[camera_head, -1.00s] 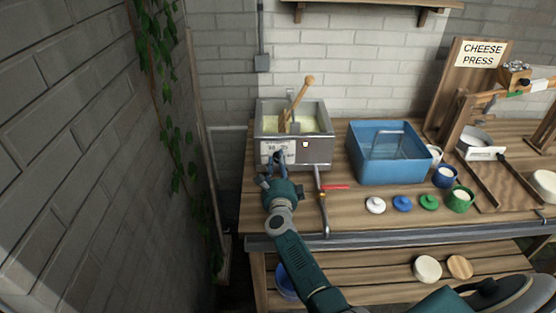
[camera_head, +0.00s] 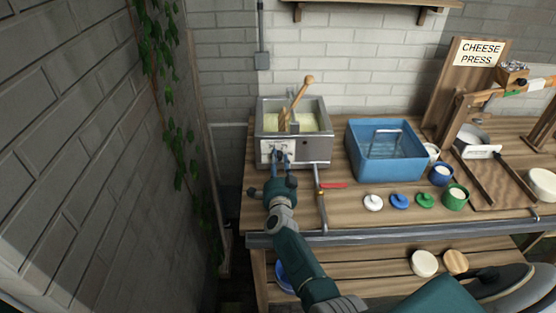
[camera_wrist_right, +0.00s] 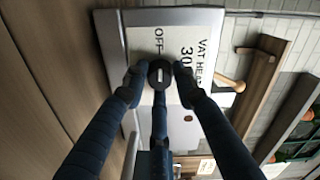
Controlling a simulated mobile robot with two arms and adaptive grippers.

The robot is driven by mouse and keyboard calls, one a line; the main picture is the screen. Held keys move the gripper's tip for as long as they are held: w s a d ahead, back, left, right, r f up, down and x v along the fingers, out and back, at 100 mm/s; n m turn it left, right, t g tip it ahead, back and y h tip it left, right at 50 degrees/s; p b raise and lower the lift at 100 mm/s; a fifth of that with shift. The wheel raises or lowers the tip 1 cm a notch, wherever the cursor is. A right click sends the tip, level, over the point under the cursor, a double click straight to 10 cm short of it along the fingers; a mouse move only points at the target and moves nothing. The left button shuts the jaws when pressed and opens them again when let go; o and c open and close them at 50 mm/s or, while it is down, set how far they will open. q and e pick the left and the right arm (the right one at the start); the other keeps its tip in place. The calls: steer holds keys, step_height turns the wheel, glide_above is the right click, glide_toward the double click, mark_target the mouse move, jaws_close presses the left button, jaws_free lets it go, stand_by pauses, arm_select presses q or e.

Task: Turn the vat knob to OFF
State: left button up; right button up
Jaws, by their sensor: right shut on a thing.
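The vat (camera_head: 323,149) is a metal box with pale liquid and a wooden-handled paddle in it. Its white front label (camera_wrist_right: 200,28) shows VAT HEAT, 30 and OFF. The round black knob (camera_wrist_right: 160,71) sits on this panel; its white line points along the OFF tick, though I cannot tell which end is the pointer. My right gripper (camera_head: 279,157) is at the panel, its fingertips shut around the knob in the wrist view (camera_wrist_right: 160,82). In the head view the fingers hide most of the knob. The small light on the vat front (camera_head: 306,140) is dark. My left gripper is not in view.
A pipe with a red-handled valve (camera_head: 333,185) stands just right of my gripper. A blue basin (camera_head: 387,168), several lids and pots, and the cheese press (camera_head: 478,58) stand further right on the wooden bench (camera_head: 345,211). A brick wall with ivy is left.

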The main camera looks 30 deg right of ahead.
steer(key=shift+d+n, duration=0.15)
steer(key=shift+n, duration=0.25)
steer(key=o, duration=1.2)
